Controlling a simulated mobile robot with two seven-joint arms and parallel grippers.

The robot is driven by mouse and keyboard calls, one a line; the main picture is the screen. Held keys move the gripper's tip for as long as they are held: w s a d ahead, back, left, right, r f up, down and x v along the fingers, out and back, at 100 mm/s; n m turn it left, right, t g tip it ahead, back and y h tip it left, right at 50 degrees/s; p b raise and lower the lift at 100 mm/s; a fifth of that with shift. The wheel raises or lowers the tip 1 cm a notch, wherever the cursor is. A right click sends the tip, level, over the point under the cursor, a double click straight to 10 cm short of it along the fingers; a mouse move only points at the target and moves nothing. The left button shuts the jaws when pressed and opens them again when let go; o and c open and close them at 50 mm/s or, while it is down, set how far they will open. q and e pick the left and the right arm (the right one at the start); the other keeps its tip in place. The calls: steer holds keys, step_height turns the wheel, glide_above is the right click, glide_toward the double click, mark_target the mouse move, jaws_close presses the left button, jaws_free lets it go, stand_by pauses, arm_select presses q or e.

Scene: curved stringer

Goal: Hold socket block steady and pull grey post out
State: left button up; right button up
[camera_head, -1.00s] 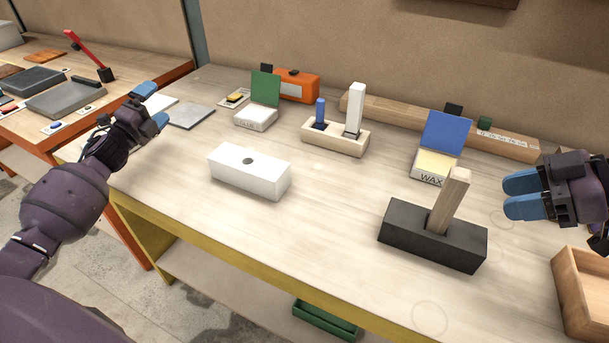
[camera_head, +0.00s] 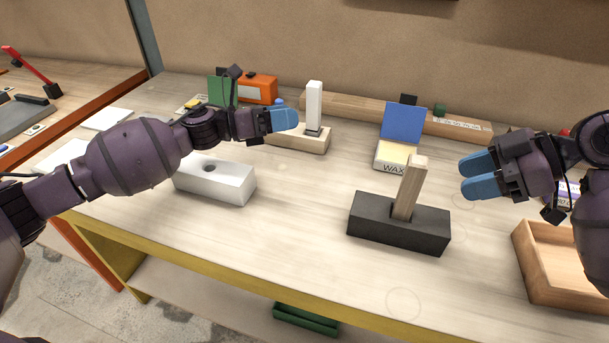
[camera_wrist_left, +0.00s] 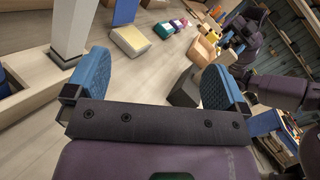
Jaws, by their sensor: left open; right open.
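A pale grey-white post (camera_head: 314,103) stands upright in a light wooden socket block (camera_head: 290,142) at the back middle. It also shows large at the left of the left wrist view (camera_wrist_left: 70,28). A blue peg in that block is mostly hidden behind my left gripper (camera_head: 284,120). A black block (camera_head: 385,226) nearer the front holds a tilted wooden post (camera_head: 409,188). My right gripper (camera_head: 478,176) is open and empty, right of this wooden post and apart from it.
A white block with a hole (camera_head: 220,183) lies below my left forearm. A wax box (camera_head: 396,155) with raised blue lid stands between the two posts, farther back. A wooden tray (camera_head: 545,285) is at right front. The table front between the blocks is clear.

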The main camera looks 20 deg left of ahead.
arm_select(q)
steer(key=s+d+f+m+g, duration=0.2)
steer(key=s+d+m+g, duration=0.15)
steer(key=d+m, duration=0.2)
steer(key=m+g+y, duration=0.2)
steer(key=m+g, duration=0.4)
glide_toward(355, 201)
steer(key=shift+s+a+n, duration=0.1)
steer(key=shift+a+n, duration=0.15)
steer(key=shift+d+y, duration=0.15)
steer(key=shift+y, duration=0.15)
steer(key=x, duration=1)
steer(key=shift+d+f, duration=0.1)
steer(key=shift+d, duration=0.15)
steer(key=c, duration=1.2)
steer(key=shift+o, duration=0.2)
